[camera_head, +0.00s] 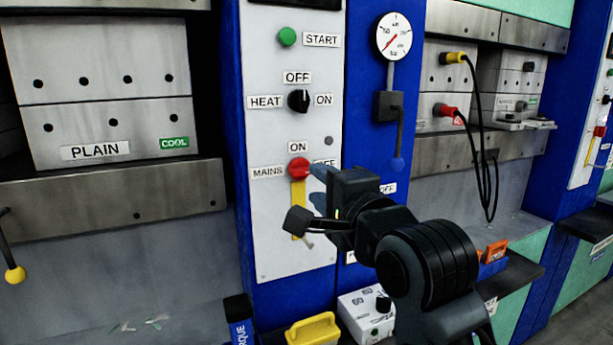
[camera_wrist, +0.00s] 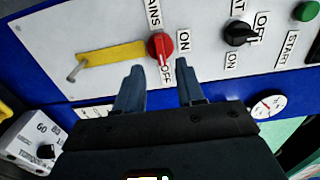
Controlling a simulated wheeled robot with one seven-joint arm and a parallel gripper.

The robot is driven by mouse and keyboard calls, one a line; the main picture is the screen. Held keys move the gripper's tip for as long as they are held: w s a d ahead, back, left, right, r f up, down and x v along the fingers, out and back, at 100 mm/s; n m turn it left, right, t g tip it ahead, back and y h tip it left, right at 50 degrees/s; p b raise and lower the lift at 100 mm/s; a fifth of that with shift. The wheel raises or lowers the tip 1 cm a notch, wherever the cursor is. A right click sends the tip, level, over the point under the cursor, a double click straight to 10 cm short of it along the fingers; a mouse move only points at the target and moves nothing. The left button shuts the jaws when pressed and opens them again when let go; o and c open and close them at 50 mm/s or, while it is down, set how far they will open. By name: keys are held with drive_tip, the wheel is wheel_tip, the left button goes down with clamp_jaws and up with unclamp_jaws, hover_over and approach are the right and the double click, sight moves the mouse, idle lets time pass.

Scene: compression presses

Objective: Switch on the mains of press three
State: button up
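The red mains knob (camera_head: 298,168) sits on the white control panel (camera_head: 270,215), with MAINS to its left, ON above and OFF to its right, partly hidden. Its grip appears to point toward OFF. A yellow strip (camera_head: 298,205) hangs straight down from behind the knob, with a grey peg near its lower end. My gripper (camera_head: 318,187) is just right of and below the knob. In the wrist view, the red knob (camera_wrist: 160,48) shows beyond the gap between the two open fingers (camera_wrist: 160,78), which hold nothing. Contact cannot be seen. No press number is readable.
Above are the black heat knob (camera_head: 299,100) and green start button (camera_head: 287,37). A gauge (camera_head: 393,37) and a lever (camera_head: 398,140) are on the blue column to the right. A white box with a dial (camera_head: 365,312) and a yellow handle (camera_head: 313,330) stand below.

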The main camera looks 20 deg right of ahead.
sight(304, 173)
drive_tip(key=w, duration=0.5)
drive_tip(key=shift+w+p, duration=0.3)
drive_tip(key=shift+w, duration=0.05)
drive_tip(key=shift+c, duration=0.2)
clamp_jaws()
